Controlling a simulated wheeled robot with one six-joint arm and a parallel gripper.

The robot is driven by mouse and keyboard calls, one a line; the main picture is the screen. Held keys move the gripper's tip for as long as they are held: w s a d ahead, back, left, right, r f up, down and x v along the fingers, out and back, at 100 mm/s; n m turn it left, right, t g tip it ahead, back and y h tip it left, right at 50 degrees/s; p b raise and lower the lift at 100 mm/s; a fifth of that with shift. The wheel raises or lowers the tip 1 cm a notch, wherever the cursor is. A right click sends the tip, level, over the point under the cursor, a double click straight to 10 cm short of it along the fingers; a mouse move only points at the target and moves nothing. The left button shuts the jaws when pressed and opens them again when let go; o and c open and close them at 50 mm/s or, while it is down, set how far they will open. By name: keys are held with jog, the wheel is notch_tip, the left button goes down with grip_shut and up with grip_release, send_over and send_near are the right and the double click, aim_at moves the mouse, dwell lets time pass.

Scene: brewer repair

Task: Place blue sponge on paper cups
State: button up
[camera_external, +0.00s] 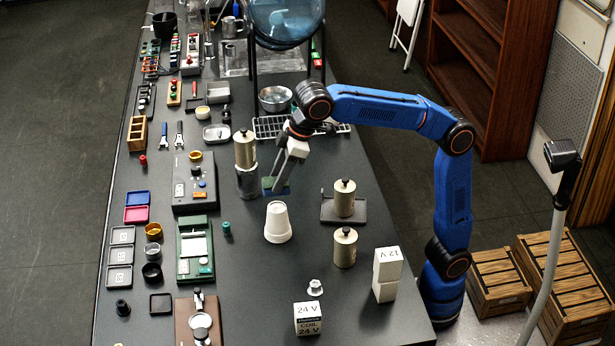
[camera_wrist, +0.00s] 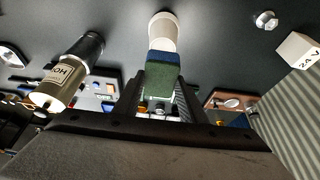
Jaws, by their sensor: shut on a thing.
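The blue sponge (camera_external: 267,186) is held between the fingers of my gripper (camera_external: 278,188), above the table. In the wrist view the sponge (camera_wrist: 163,78) shows a green face and a blue layer, between the two dark fingers of my gripper (camera_wrist: 160,95). The white paper cups (camera_external: 278,223) stand upside down in a stack on the table, just in front of the gripper in the external view. In the wrist view the paper cups (camera_wrist: 163,30) appear just beyond the sponge. A gap between sponge and cups cannot be judged exactly.
A tan canister on a dark base (camera_external: 246,152) stands close left of my gripper. Two more tan canisters (camera_external: 345,197) (camera_external: 344,248) stand right of the cups. White boxes (camera_external: 387,273) (camera_external: 308,318) are at the front. Bare table surrounds the cups.

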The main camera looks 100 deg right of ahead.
jog(key=shift+f, duration=2.85)
jog(key=shift+f, duration=0.1)
jog(key=o, duration=1)
jog(key=v, duration=1.2)
